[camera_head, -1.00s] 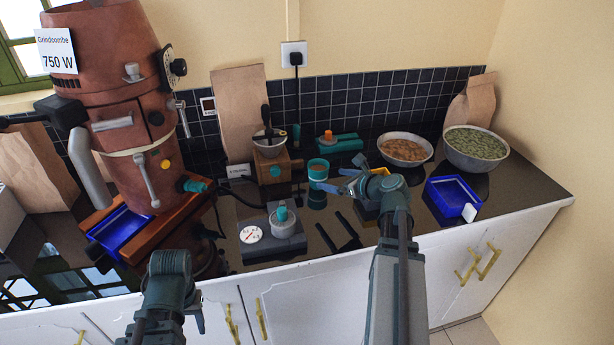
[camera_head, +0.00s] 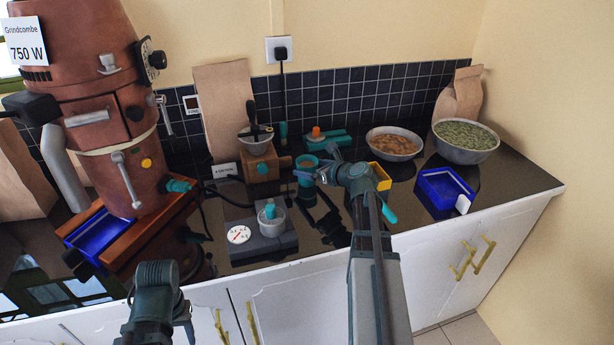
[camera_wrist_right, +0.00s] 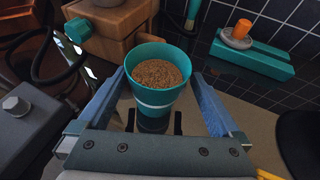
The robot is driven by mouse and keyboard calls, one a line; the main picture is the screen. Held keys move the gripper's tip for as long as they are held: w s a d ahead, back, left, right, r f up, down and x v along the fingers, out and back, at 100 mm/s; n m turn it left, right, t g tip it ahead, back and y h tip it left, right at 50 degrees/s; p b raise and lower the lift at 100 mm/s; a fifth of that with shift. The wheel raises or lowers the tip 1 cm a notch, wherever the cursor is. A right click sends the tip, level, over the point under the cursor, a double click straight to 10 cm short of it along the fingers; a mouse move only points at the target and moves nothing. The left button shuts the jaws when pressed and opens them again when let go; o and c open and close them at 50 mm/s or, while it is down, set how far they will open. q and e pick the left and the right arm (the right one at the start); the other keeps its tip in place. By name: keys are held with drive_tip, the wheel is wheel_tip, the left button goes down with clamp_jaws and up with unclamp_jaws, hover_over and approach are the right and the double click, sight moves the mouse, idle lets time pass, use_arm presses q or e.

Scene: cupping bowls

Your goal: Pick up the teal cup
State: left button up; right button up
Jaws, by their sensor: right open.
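The teal cup (camera_head: 307,164) stands upright on the dark counter in the head view, partly hidden by my right gripper. In the right wrist view the teal cup (camera_wrist_right: 155,100) has a pale band and holds brown grounds. My right gripper (camera_head: 318,166) is open, with its fingers reaching toward the cup. In the wrist view its blue fingers lie on either side of the cup, which stands between them. Of my left arm only links show at the lower left; its gripper is not visible.
A wooden grinder (camera_head: 262,165) and a grey scale (camera_head: 262,240) with a small cup stand left of the teal cup. A teal tool with an orange knob (camera_head: 325,140) lies behind. A yellow box (camera_head: 380,176), blue tray (camera_head: 445,188) and two bowls are at right.

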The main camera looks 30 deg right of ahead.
drive_tip(key=b+x, duration=0.1)
drive_tip(key=x, duration=0.1)
drive_tip(key=f+b+x, duration=0.1)
drive_tip(key=x, duration=0.2)
drive_tip(key=shift+s+r+b, duration=0.1)
drive_tip(key=shift+s+b, duration=0.15)
drive_tip(key=shift+b, duration=0.1)
drive_tip(key=shift+w, duration=0.2)
drive_tip(key=c, duration=1.2)
drive_tip(key=shift+r, duration=0.15)
